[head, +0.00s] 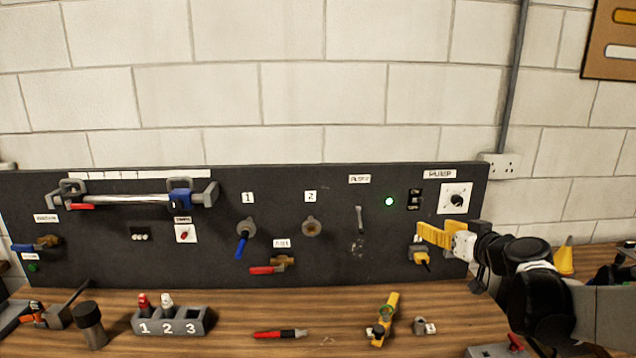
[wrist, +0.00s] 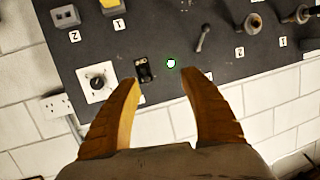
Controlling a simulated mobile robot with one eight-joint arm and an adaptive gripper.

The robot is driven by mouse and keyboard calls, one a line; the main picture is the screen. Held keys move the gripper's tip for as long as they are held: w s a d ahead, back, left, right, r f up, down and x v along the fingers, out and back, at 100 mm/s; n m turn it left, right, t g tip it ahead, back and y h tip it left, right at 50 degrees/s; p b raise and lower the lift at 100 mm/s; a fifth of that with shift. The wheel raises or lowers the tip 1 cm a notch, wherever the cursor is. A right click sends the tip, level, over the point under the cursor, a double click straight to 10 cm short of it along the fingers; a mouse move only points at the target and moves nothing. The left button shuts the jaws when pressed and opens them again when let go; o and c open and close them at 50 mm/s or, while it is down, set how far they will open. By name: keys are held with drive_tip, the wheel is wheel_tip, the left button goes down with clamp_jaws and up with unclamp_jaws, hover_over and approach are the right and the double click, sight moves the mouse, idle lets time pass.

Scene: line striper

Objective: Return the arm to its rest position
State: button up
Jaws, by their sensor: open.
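My gripper (head: 428,235) is at the right part of the black panel (head: 340,205) in the head view, its yellow fingers pointing left. My black and grey arm (head: 540,290) reaches in from the lower right. In the wrist view the two yellow fingers (wrist: 160,78) stand wide apart with nothing between them. A black switch (wrist: 145,69) and a lit green lamp (wrist: 171,63) show in the gap between the fingers. Whether the fingers touch the panel I cannot tell.
A white-plated pump dial (head: 456,197) is just above the gripper, and a yellow-black plug (head: 420,257) just below. On the wooden bench (head: 230,340) are a numbered holder (head: 172,322), a red-black marker (head: 280,334) and a yellow tool (head: 385,318). A wall socket (head: 500,165) is at right.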

drive_tip(key=s+a+f+g, duration=0.2)
drive_tip(key=s+a+g, duration=0.1)
drive_tip(key=s+a, duration=0.6)
drive_tip(key=s+f+g+h, duration=0.1)
drive_tip(key=s+f, duration=0.2)
drive_tip(key=s, duration=0.4)
drive_tip(key=s+a+f+m+g+h+b, duration=0.1)
drive_tip(key=s+f, duration=0.3)
drive_tip(key=s, duration=0.4)
drive_tip(key=s+f+m+g+h, duration=0.1)
drive_tip(key=s+f+g, duration=0.1)
drive_tip(key=s, duration=0.6)
drive_tip(key=shift+s+a+f+g+b, duration=0.2)
drive_tip(key=shift+a+f+g+b, duration=0.15)
drive_tip(key=shift+f, duration=0.45)
